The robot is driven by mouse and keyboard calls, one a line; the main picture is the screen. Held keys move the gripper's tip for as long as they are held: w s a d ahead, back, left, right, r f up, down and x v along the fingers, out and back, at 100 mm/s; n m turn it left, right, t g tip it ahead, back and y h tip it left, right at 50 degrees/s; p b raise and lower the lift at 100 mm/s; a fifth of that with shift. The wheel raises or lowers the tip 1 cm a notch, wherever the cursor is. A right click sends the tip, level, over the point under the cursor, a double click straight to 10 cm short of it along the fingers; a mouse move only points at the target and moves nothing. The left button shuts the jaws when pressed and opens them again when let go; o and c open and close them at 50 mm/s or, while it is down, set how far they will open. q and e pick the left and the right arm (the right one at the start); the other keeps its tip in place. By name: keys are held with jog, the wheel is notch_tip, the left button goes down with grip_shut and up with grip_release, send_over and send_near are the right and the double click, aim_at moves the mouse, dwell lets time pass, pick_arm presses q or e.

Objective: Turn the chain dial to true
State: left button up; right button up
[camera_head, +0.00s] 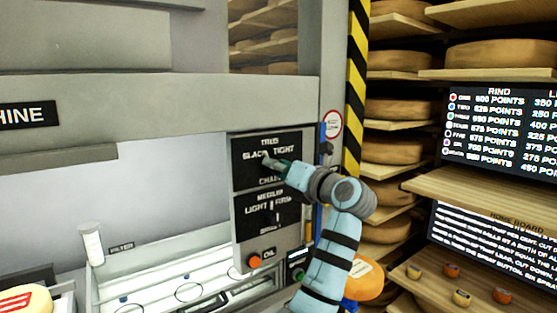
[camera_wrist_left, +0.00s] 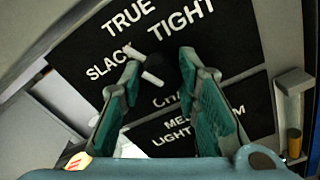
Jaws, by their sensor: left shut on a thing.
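Which mark the dial points to I cannot tell. In the head view the gripper covers the dial on the upper black plate (camera_head: 243,178) of the grey control panel. My right gripper is not in view.
Below is a second dial plate (camera_head: 250,225) marked MEDIUM, LIGHT and FIRM, with an orange OIL button (camera_head: 254,262) under it. A yellow-black striped post (camera_head: 357,70) stands right of the panel. Shelves of cheese wheels (camera_head: 395,109) and text boards (camera_head: 500,120) are further right.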

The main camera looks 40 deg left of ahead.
pick_arm(q)
jog(key=shift+m+p, duration=2.6)
jog(key=shift+p, duration=0.05)
jog(key=o, duration=1.1)
jog(key=shift+o, duration=0.2)
